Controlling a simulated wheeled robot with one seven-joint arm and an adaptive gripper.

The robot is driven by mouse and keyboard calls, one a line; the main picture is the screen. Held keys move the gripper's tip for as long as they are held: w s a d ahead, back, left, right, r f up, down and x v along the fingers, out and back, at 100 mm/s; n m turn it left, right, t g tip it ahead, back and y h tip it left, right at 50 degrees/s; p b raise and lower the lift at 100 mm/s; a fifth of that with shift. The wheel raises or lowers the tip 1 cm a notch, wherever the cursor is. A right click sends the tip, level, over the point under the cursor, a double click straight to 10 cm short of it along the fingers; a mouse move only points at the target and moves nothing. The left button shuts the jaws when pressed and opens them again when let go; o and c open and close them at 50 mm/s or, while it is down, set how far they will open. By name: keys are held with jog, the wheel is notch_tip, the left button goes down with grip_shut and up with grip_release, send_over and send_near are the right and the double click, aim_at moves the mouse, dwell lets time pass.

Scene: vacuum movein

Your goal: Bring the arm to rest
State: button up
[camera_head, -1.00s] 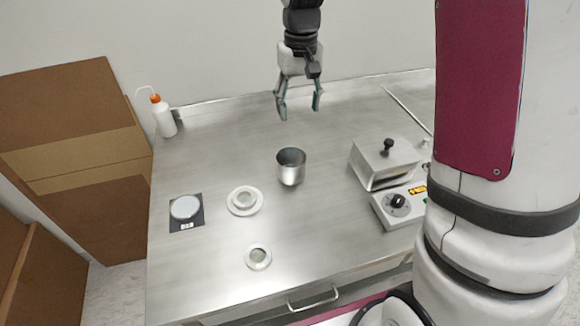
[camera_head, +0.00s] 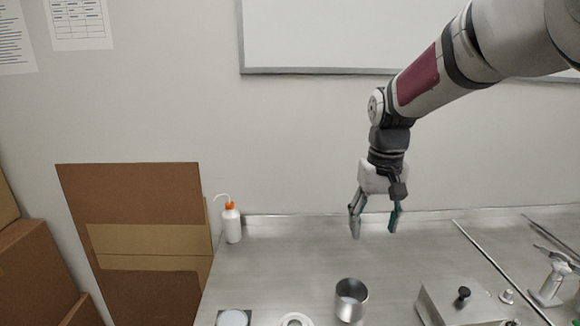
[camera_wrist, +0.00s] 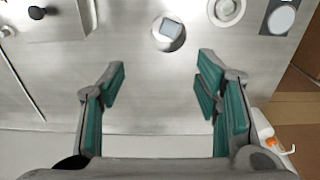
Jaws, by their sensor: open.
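My gripper (camera_head: 375,222) is open and empty in the head view. It hangs from my raised arm, fingers pointing down, above the back part of the steel table (camera_head: 280,270). In the wrist view my gripper (camera_wrist: 162,95) shows its green finger pads spread wide with nothing between them. A metal cup (camera_head: 351,300) stands upright on the table, below and in front of the gripper, apart from it. The cup also shows in the wrist view (camera_wrist: 169,42), beyond the fingertips, with something pale and square visible inside its rim.
A white wash bottle (camera_head: 232,223) with an orange cap stands at the table's back left. A lidded metal box (camera_head: 455,305) and a stand (camera_head: 549,287) are at the right. Cardboard boxes (camera_head: 140,290) lean on the left. The wall is close behind the table.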

jog(key=s+r+t, duration=0.2)
jog(key=s+r, duration=0.1)
jog(key=s, duration=0.9)
jog(key=s+r+t, duration=0.2)
jog(key=s+r, duration=0.1)
jog(key=s, duration=1)
jog(key=shift+s+r+t, duration=0.15)
jog(key=shift+r+t, duration=0.05)
jog(key=shift+t, duration=0.2)
jog(key=shift+d, duration=0.1)
